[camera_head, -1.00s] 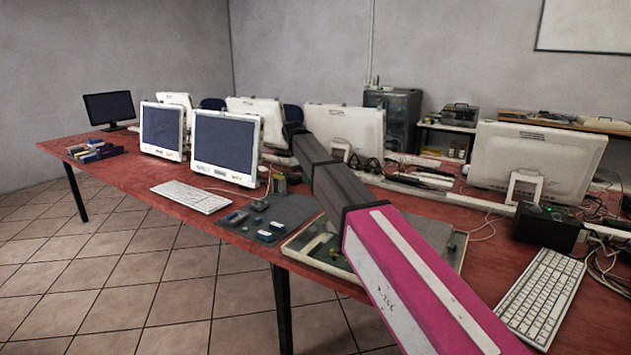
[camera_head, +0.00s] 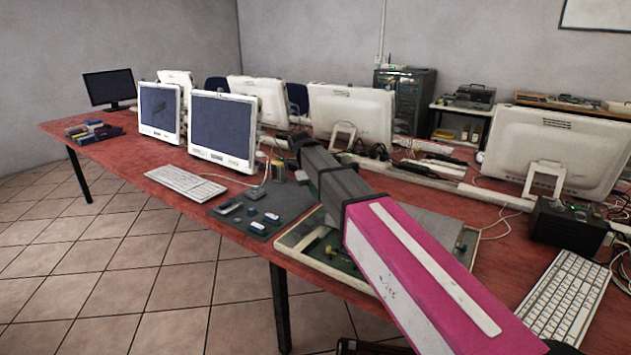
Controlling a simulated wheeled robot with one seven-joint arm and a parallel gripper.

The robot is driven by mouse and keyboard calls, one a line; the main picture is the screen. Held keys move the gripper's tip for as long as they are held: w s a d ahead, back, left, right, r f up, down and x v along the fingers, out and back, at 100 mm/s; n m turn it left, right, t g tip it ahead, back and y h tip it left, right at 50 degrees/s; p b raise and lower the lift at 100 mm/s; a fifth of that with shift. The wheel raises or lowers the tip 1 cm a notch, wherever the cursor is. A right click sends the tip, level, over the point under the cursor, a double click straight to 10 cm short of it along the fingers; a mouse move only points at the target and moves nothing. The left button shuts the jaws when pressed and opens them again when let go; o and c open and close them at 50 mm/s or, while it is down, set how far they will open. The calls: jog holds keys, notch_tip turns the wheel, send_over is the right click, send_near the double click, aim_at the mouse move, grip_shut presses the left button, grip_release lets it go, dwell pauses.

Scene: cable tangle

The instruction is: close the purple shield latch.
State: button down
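I cannot make out a purple shield latch in this view. A dark mat (camera_head: 290,203) on the red table bears several small blue, grey and white pieces (camera_head: 257,212), too small to identify. Beside it, a shallow pale-rimmed tray (camera_head: 287,243) holds a green board with small yellowish parts. My pink, white and grey arm reaches from the lower right across this tray and hides part of it. The arm's dark far end stands in front of the monitors. No gripper fingers can be made out.
The red table (camera_head: 150,154) carries several white monitors (camera_head: 222,130), a white keyboard (camera_head: 186,183) at left and another keyboard (camera_head: 566,298) at right. A black box (camera_head: 568,226) with cables stands at the right. Tiled floor (camera_head: 180,285) is open at the front left.

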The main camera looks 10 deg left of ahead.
jog(key=shift+s+d, duration=0.25)
jog(key=shift+d, duration=0.35)
jog(key=shift+s+d, duration=0.3)
jog(key=shift+d, duration=0.3)
jog(key=shift+s+d, duration=0.25)
jog(key=shift+d, duration=0.35)
jog(key=shift+s+d, duration=0.3)
jog(key=shift+d, duration=0.3)
jog(key=shift+s+d, duration=0.25)
jog(key=shift+d, duration=0.3)
jog(key=shift+w, duration=0.1)
